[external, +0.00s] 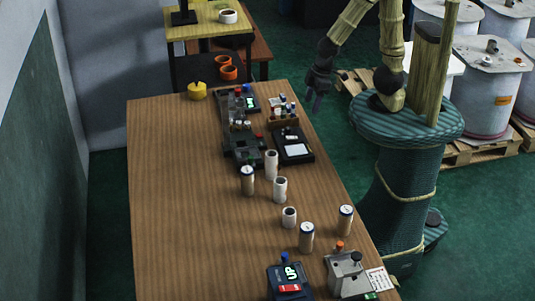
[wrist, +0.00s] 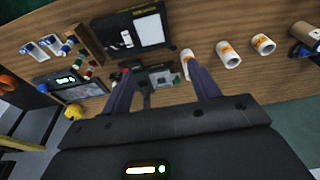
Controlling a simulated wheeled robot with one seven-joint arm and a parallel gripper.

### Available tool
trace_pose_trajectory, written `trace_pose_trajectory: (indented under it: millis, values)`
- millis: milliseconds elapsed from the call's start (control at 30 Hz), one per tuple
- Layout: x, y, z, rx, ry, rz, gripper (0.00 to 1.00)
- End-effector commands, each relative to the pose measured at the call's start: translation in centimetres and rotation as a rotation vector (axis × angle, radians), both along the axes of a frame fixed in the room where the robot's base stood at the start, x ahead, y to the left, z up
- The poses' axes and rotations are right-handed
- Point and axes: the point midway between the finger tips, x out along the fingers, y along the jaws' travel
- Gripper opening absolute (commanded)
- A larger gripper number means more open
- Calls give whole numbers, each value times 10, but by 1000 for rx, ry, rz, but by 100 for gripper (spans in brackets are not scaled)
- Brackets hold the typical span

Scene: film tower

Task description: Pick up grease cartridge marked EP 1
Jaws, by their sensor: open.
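No marking EP 1 can be read in either view, so I cannot tell which cylinder is that grease cartridge. Three tan-sided cylinders with pale tops stand upright on the table: one left of the middle (external: 247,181), one nearer the front (external: 306,237) and one to its right (external: 345,219). Three white, dark-topped cylinders (external: 271,164) stand among them. White cylinders with orange marks (wrist: 228,55) show in the wrist view. My gripper (external: 316,103) is open and empty, above the table's right edge at the back; its spread fingers also show in the wrist view (wrist: 158,70).
On the wooden table (external: 165,210) are a black tray (external: 292,147), a dark fixture (external: 241,140), a yellow object (external: 197,91), a blue display unit (external: 289,281) and a grey device (external: 347,275). The table's left side is clear.

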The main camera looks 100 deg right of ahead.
Motion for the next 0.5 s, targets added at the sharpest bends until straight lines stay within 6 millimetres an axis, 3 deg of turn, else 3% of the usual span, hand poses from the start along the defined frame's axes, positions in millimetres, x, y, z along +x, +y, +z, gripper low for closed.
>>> trace_pose_trajectory:
  millis: [100,367,500]
  values:
    - [0,0,0,0,0,0,67]
    - [0,0,0,-1,1,3,67]
    - [10,9,-5,-18,22,75,67]
